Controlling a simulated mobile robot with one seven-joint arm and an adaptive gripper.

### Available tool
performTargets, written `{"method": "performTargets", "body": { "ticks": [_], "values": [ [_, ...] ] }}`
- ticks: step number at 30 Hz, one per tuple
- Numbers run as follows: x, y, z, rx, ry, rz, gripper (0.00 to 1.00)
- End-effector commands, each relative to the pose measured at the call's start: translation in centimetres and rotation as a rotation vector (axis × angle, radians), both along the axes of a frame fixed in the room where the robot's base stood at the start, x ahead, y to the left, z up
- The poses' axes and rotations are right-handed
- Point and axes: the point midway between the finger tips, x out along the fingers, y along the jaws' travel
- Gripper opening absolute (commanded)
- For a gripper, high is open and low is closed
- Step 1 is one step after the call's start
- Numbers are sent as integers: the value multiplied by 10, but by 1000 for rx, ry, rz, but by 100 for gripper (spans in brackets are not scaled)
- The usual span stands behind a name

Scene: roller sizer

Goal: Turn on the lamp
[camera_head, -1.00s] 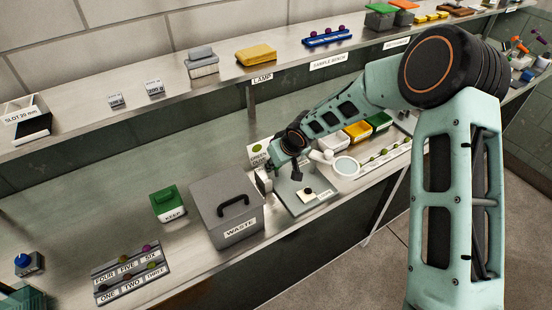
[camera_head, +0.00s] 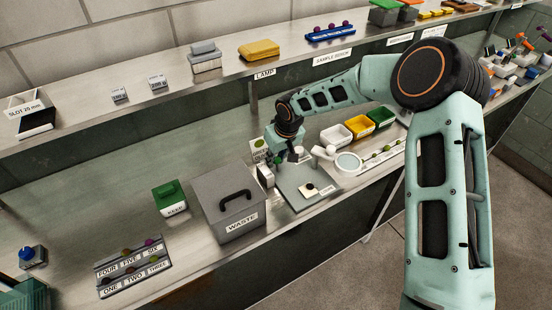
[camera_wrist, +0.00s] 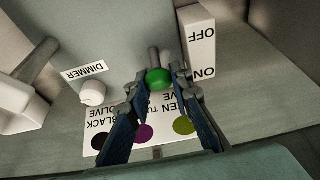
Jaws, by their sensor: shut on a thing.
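In the wrist view, my gripper (camera_wrist: 158,84) has its two dark fingers closed about a green ball knob (camera_wrist: 160,78) on a short grey stem. Beside it stands a white block (camera_wrist: 201,48) marked OFF and ON, ON nearer the fingers. A white dimmer knob (camera_wrist: 93,92) with a DIMMER label is to the left. In the head view, my gripper (camera_head: 280,157) points down beside the upright white block (camera_head: 265,176), behind a grey plate (camera_head: 320,198). The LAMP label (camera_head: 265,74) is on the upper shelf edge. Which way the stem is set is unclear.
A grey WASTE bin (camera_head: 228,205) stands close to the left of my gripper. A white-rimmed disc (camera_head: 348,163) and white, yellow and green bins stand to the right.

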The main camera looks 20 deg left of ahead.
Motion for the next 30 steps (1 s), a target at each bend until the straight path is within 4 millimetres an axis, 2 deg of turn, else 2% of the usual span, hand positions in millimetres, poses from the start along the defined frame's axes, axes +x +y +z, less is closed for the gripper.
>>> {"method": "performTargets", "body": {
  "ticks": [2, 3, 4, 12, 17, 30],
  "values": [
    [0, 1, 0, 1, 0, 0, 0],
    [0, 1, 0, 1, 0, 0, 23],
    [0, 1, 0, 1, 0, 0, 25],
    [0, 0, 1, 1, -1, 0, 25],
    [-1, -3, 13, 1, -3, -3, 25],
    [-18, -22, 92, 1, -3, -2, 25]
  ]
}}
